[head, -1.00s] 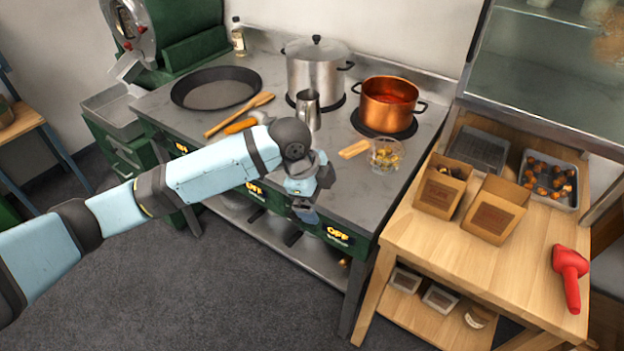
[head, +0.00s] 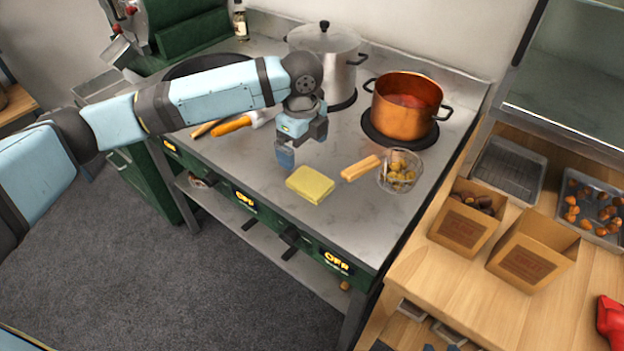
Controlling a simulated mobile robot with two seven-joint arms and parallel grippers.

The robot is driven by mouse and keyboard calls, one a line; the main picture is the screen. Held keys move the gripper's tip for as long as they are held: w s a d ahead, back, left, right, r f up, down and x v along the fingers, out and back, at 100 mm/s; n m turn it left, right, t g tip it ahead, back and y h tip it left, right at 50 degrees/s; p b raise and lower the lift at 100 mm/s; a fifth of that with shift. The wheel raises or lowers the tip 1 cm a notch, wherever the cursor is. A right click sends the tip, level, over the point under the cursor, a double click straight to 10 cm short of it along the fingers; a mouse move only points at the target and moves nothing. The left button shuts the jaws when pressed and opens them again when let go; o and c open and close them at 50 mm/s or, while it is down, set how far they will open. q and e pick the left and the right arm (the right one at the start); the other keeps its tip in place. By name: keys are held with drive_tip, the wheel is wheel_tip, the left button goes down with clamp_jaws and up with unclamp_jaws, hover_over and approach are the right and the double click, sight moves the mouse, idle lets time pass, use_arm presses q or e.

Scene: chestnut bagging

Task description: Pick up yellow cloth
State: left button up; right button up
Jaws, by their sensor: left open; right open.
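The yellow cloth (head: 310,185), a folded pad, lies flat on the grey steel counter near its front edge. My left gripper (head: 298,148) is open and empty. It is just behind and slightly left of the cloth in the picture, its fingers pointing down, apart from the cloth.
A wooden block (head: 361,167) and a glass bowl (head: 400,172) with yellowish pieces stand right of the cloth. A copper pot (head: 404,112) and a steel pot (head: 338,70) stand behind. An orange-handled tool (head: 232,124) lies left. The counter before the cloth is clear.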

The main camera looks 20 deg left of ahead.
sight(306, 178)
use_arm(q)
wheel_tip(306, 178, down, 4)
drive_tip(key=shift+r, duration=0.1)
drive_tip(key=f, duration=0.2)
drive_tip(key=f+b, duration=0.1)
drive_tip(key=f, duration=0.1)
drive_tip(key=shift+s+d+f, duration=0.1)
drive_tip(key=shift+s+d, duration=0.25)
drive_tip(key=shift+f, duration=0.45)
drive_tip(key=c, duration=0.9)
drive_tip(key=shift+r, duration=0.1)
wheel_tip(306, 178, up, 20)
drive_tip(key=shift+p, duration=1.15)
